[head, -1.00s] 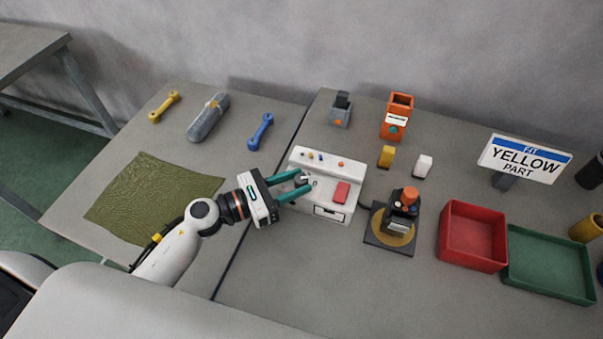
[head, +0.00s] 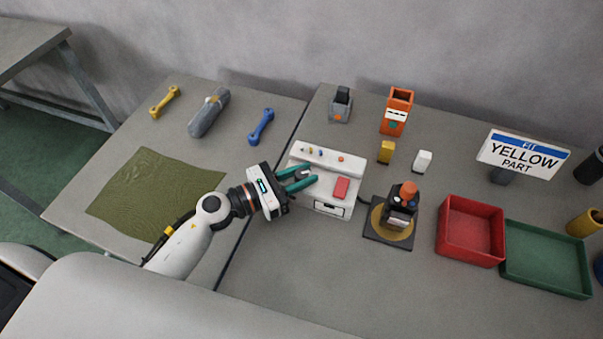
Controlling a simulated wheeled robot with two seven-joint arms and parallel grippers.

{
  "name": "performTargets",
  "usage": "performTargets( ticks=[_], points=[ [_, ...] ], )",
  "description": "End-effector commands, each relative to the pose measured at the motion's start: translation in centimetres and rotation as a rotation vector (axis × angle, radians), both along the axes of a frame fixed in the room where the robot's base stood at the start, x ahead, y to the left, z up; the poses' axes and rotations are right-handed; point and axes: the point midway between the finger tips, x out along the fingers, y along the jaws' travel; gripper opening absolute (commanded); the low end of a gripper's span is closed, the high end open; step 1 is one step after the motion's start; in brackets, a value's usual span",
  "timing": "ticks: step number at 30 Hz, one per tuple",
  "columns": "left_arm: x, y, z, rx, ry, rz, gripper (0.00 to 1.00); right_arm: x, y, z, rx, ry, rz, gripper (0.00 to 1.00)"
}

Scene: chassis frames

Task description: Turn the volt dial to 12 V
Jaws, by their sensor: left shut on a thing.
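A white control box (head: 331,208) stands on the right-hand table, with a row of small coloured knobs or lamps along its back, a red block or button (head: 341,187) on its top and a dark-framed label on its front. My left gripper (head: 308,177) reaches over the left part of the box from the left. Its green fingers are shut on a small dial (head: 303,174) on the box top, which they mostly cover. The dial's marks and pointer are too small to read. My right gripper is not in view.
A dark fixture with an orange knob (head: 408,188) stands just right of the box. An olive cloth (head: 150,190) lies left. The front of the right table is clear.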

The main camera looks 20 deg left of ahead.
Motion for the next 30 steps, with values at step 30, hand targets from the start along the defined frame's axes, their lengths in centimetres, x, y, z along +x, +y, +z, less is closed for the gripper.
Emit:
performTargets(
  ticks=[30],
  points=[
    [0.0,0.0,0.1,-0.007,0.001,0.598,0.04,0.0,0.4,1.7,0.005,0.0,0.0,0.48]
  ],
)
